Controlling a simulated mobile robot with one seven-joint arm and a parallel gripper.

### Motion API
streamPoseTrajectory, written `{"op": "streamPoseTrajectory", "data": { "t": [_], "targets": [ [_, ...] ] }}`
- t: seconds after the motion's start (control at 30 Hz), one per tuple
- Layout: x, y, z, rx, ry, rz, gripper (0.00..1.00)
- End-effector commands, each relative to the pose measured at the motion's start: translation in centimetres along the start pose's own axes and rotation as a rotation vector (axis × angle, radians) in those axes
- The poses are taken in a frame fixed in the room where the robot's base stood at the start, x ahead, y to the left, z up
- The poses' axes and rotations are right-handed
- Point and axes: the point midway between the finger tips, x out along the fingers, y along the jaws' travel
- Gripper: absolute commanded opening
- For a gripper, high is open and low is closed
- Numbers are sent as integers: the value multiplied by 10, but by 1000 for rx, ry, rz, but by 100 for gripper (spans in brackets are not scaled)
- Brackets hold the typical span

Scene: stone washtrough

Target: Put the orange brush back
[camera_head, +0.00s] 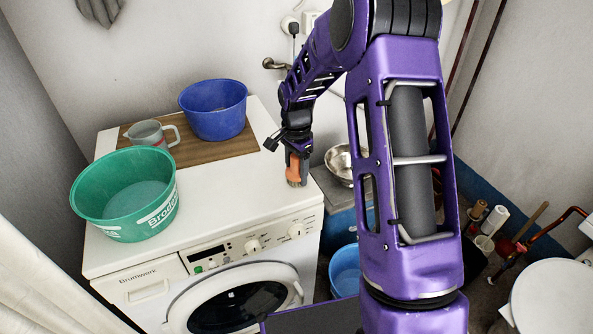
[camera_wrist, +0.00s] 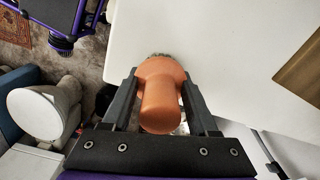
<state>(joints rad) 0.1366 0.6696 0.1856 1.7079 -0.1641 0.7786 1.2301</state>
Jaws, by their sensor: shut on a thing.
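The orange brush (camera_head: 294,170) is in my gripper (camera_head: 297,156) near the right end of the white washing machine top. Its bristles point down; whether they touch the top, I cannot tell. In the wrist view the orange brush (camera_wrist: 160,97) sits between the two dark fingers of my gripper (camera_wrist: 160,90), which are shut on it. Its handle end points toward the wrist camera, and its bristles are mostly hidden beneath the orange body.
A metal bowl (camera_head: 340,160) is right of the machine. The top's front right is clear.

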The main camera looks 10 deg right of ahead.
Motion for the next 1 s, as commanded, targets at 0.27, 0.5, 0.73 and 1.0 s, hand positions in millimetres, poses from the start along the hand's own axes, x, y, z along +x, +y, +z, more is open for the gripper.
{"op": "streamPoseTrajectory", "data": {
  "t": [0.27,0.5,0.73,1.0],
  "targets": [
    [2,0,0,0,0,0,89],
    [2,0,0,0,0,0,89],
    [-22,-1,-1,-1,3,-3,89],
    [-81,-1,0,0,2,-3,89]
  ]
}}
